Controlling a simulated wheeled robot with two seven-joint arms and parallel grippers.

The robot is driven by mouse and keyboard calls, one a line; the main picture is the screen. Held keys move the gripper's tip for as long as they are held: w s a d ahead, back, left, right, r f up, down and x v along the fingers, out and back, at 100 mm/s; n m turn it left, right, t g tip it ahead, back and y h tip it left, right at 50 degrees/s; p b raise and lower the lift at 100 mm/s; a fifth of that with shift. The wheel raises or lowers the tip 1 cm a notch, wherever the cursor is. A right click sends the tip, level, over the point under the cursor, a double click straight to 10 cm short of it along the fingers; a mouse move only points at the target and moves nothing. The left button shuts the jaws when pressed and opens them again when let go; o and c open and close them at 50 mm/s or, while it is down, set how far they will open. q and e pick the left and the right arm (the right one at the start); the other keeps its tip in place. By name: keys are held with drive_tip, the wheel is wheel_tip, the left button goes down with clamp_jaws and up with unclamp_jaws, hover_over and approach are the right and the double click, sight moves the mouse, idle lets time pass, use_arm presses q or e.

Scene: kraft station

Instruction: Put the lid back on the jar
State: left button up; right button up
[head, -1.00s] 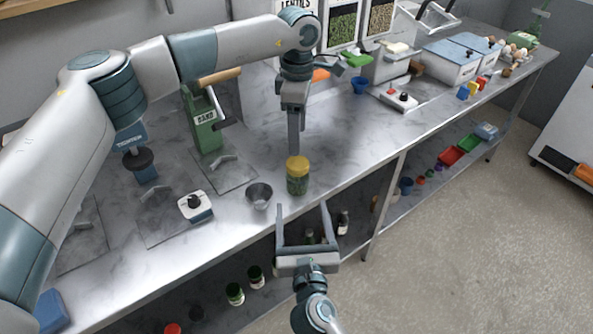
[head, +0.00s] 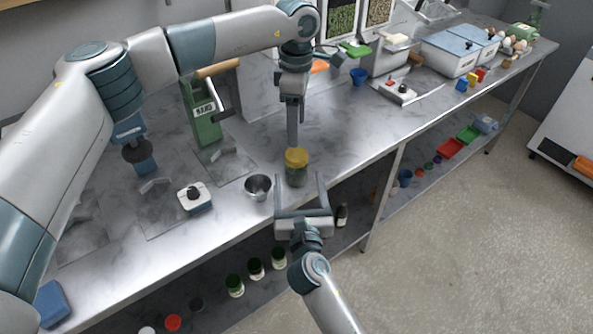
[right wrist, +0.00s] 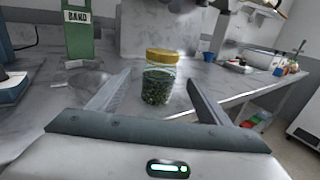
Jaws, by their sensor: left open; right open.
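The glass jar (head: 295,178) with green contents stands upright near the front edge of the steel counter. The yellow lid (head: 296,157) is on top of its mouth; I cannot tell how firmly it sits. Both the jar (right wrist: 158,86) and the lid (right wrist: 163,56) show in the right wrist view, ahead between the fingers. My left gripper (head: 293,143) points down right above the lid, seen edge-on, open; whether it touches the lid is unclear. My right gripper (head: 300,182) is open, its fingers pointing at the jar from the front, with the jar not gripped.
A small metal bowl (head: 258,187) stands just left of the jar. A green hand press (head: 204,112) and a white device with a black knob (head: 194,197) are farther left. Below the counter, a shelf holds several small jars (head: 255,269). The counter right of the jar is clear.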

sight(295, 154)
drive_tip(key=w, duration=0.7)
drive_tip(key=w+a, duration=0.1)
drive_tip(key=w, duration=0.2)
drive_tip(key=shift+w, duration=0.25)
